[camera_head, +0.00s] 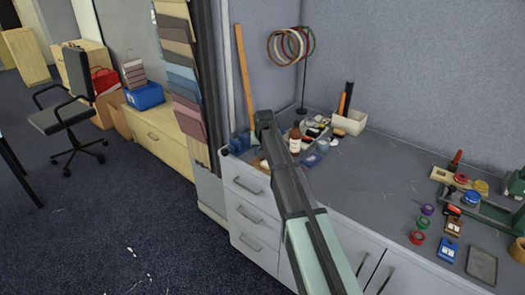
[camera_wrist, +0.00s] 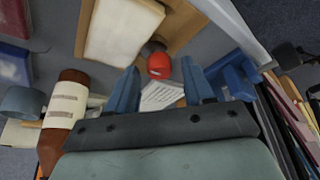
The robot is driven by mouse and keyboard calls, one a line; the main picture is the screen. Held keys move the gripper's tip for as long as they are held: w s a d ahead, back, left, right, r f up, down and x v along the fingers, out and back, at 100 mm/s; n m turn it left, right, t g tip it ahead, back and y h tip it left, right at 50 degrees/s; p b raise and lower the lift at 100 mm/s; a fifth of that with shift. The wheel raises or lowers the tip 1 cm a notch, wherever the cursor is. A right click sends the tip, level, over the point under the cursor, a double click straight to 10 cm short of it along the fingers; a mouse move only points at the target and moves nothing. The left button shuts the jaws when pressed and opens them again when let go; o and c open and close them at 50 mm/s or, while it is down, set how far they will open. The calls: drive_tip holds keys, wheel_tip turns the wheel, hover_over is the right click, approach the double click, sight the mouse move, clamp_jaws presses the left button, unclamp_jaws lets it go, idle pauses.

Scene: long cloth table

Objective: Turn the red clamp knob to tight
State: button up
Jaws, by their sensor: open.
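The red clamp knob (camera_wrist: 159,67) shows in the wrist view as a small rounded red piece next to a dark grey part. A white plate with printed lines (camera_wrist: 162,96) lies just below it in the picture; the print is too small to read. My gripper (camera_wrist: 160,76) is open, its two blue fingers apart and nothing held between them. The knob appears between and slightly beyond the fingertips; I cannot tell the height gap. In the head view my arm reaches over the table's left end and hides most of the gripper; I cannot make out the knob there.
A cream block (camera_wrist: 124,30) on wood is beyond the knob. A blue item (camera_wrist: 238,76) is close to the right finger. In the head view, the grey tabletop (camera_head: 362,174) is clear mid-length.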

drive_tip(key=v, duration=1.3)
drive_tip(key=shift+s+r, duration=0.2)
drive_tip(key=shift+r, duration=0.05)
drive_tip(key=s+a+f+n+g, duration=0.15)
drive_tip(key=s+f, duration=0.25)
drive_tip(key=f, duration=0.4)
drive_tip(key=s+a+f+n+g, duration=0.1)
drive_tip(key=s+a+f+n, duration=0.2)
drive_tip(key=f, duration=0.4)
drive_tip(key=s+d+f+m+g, duration=0.1)
drive_tip(key=s+d+f+g, duration=0.15)
drive_tip(key=s+f, duration=0.8)
drive_tip(key=s+d+f+m+g, duration=0.1)
drive_tip(key=s+d+f, duration=0.45)
drive_tip(key=f, duration=0.75)
drive_tip(key=s+d+f+g, duration=0.1)
drive_tip(key=s+f, duration=0.4)
drive_tip(key=s, duration=0.8)
drive_tip(key=s+d+f+m+g, duration=0.1)
drive_tip(key=s+f, duration=0.5)
drive_tip(key=s, duration=0.7)
drive_tip(key=s+d+f+m+g, duration=0.1)
drive_tip(key=s+f, duration=0.5)
drive_tip(key=s, duration=0.6)
drive_tip(key=shift+s+d+g, duration=0.4)
drive_tip(key=shift+d+g, duration=0.35)
drive_tip(key=shift+g, duration=0.35)
